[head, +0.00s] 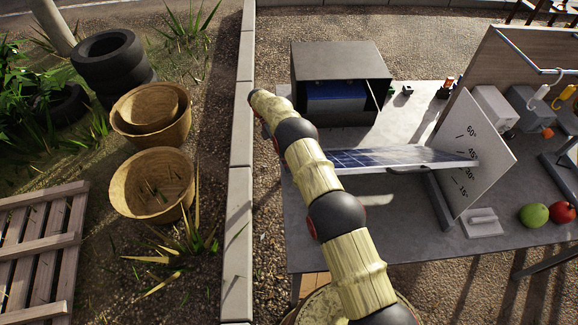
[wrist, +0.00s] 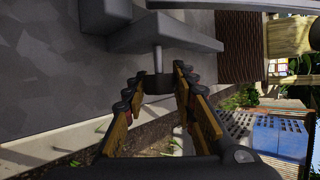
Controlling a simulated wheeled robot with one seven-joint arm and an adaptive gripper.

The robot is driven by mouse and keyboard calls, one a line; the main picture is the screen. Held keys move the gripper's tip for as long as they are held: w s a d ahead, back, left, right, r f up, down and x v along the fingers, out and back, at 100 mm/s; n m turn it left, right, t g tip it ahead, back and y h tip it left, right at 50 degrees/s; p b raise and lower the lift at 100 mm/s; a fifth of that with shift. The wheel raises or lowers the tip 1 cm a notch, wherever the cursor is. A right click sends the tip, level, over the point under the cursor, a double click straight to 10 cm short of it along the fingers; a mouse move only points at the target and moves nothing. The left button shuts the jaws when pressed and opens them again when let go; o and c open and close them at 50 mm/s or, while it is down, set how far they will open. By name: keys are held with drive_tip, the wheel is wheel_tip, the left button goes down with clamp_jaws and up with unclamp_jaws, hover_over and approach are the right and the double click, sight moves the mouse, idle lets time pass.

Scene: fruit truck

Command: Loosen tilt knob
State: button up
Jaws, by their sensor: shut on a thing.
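In the wrist view, my gripper (wrist: 158,76) has its two jointed fingers closed around a small dark knob (wrist: 157,85). The knob sits on the end of a thin pale rod that comes from a grey bar. In the head view, my arm crosses the middle and hides my gripper and the knob. A solar panel (head: 405,157) lies nearly level on the grey table, held on a dark support (head: 439,202). Beside its right end stands a slanted pale board (head: 492,152) with angle marks such as 60°, 45°, 30° and 15°.
A dark open box (head: 338,62) with a blue unit inside stands at the back of the table (head: 410,235). A green apple (head: 534,214) and a red one (head: 561,212) lie at the right. Baskets (head: 152,182), tyres (head: 110,60) and a pallet (head: 38,250) are beyond the kerb.

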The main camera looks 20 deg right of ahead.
drive_tip(key=shift+c, duration=0.2)
drive_tip(key=o, duration=1.1)
drive_tip(key=shift+d, duration=0.1)
drive_tip(key=shift+o, duration=0.5)
drive_tip(key=shift+r+p, duration=0.1)
drive_tip(key=shift+p, duration=0.2)
